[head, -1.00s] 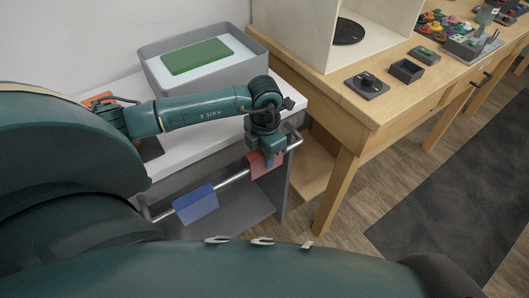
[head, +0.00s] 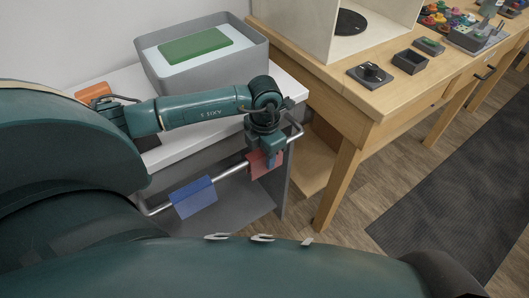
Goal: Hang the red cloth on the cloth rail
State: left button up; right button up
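The red cloth (head: 262,165) is at the right part of the metal cloth rail (head: 231,171), draped at the bar. My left gripper (head: 272,158) is right at the red cloth, pointing down over the rail. Its fingertips are small and partly hidden against the cloth, so I cannot tell whether they grip it. A blue cloth (head: 194,197) hangs on the rail further left. My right gripper is not in view.
A grey bin (head: 155,72) with a green pad (head: 196,45) stands on the white top behind my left arm. A wooden workbench (head: 345,100) with small trays stands to the right. Floor with a dark mat (head: 450,190) is clear.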

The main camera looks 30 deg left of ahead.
pick_arm(q)
jog(key=shift+o, duration=1.3)
